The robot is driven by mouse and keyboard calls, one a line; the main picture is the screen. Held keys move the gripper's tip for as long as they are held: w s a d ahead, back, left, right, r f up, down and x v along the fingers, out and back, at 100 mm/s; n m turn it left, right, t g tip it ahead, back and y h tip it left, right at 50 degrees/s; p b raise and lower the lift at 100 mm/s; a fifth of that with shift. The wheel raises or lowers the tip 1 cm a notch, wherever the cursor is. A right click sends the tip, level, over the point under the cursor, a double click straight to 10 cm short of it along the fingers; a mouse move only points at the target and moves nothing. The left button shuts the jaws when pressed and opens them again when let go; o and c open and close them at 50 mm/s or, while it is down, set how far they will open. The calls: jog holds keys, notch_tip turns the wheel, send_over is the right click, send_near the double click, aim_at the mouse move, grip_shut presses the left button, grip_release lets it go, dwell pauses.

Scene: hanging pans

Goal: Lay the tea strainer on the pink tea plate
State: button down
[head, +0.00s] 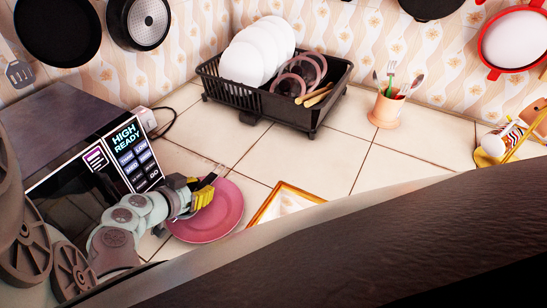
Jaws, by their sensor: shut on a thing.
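The pink tea plate (226,216) lies on the tiled counter, right of the microwave. My gripper (207,187) is over the plate's far left part and hides some of it. Its jaws are shut on a small, thin thing, most likely the tea strainer. The strainer's shape is too small and too much covered by the fingers to make out clearly. I cannot tell whether it touches the plate.
A microwave (70,150) stands close on the left of my arm. A black dish rack (270,107) with white plates stands behind. A gold-framed item (285,203) lies right of the plate. A utensil cup (386,110) stands farther right. Tiles between them are clear.

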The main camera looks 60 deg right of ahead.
jog(key=shift+f+b, duration=0.35)
jog(key=shift+b, duration=0.2)
jog(key=c, duration=0.9)
grip_release()
jog(key=shift+o, duration=0.2)
jog(key=shift+r, duration=0.15)
jog(key=shift+r+p, duration=0.35)
jog(key=shift+p, duration=0.3)
jog(key=shift+w+a+b, duration=0.15)
jog(key=shift+a+b, duration=0.25)
jog(key=b+v, duration=0.2)
jog(key=v, duration=0.7)
jog(key=shift+b, duration=0.35)
jog(key=shift+v, duration=1.1)
jog(key=shift+d+r, duration=0.1)
